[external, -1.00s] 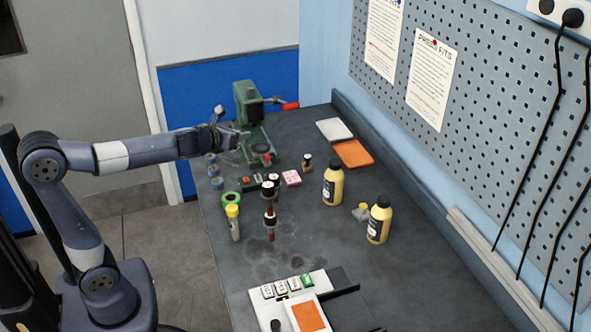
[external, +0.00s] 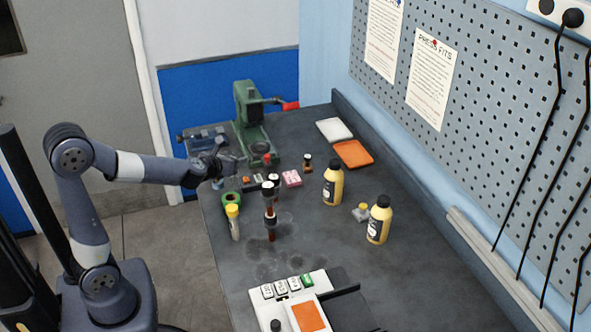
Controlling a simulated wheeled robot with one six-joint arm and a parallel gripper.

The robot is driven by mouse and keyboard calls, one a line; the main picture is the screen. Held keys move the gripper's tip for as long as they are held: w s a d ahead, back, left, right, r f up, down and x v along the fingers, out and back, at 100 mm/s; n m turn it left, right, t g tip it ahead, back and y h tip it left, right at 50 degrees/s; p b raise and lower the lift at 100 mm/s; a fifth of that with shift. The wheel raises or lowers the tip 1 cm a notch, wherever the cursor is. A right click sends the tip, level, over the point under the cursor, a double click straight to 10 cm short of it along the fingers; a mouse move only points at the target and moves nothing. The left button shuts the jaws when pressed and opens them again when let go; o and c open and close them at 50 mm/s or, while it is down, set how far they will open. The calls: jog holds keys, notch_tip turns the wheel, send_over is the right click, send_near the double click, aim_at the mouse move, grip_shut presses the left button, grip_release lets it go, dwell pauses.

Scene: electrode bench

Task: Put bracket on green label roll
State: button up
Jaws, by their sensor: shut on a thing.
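The green label roll (external: 231,199) lies on the bench near its left edge, just behind the yellow-capped tube. My gripper (external: 232,168) is above the bench's left edge, beyond the roll and a little higher in the picture. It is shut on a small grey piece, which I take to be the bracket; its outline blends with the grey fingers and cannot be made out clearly. The gripper and the roll are apart.
A yellow-capped tube (external: 233,222) and a dark brown upright piece (external: 270,222) stand near the roll. A green press (external: 250,120) stands behind the gripper. Two yellow bottles (external: 333,184) stand to the right. The bench's front middle is clear up to the white tray.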

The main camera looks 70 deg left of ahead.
notch_tip(320, 180, down, 10)
jog(key=b, duration=0.4)
jog(key=shift+f+b, duration=0.2)
jog(key=shift+b, duration=0.1)
jog(key=o, duration=1)
jog(key=shift+c, duration=0.2)
jog(key=shift+r+p, duration=0.2)
jog(key=shift+p, duration=0.1)
jog(key=p+v, duration=0.1)
jog(key=v, duration=1.1)
jog(key=shift+p, duration=0.35)
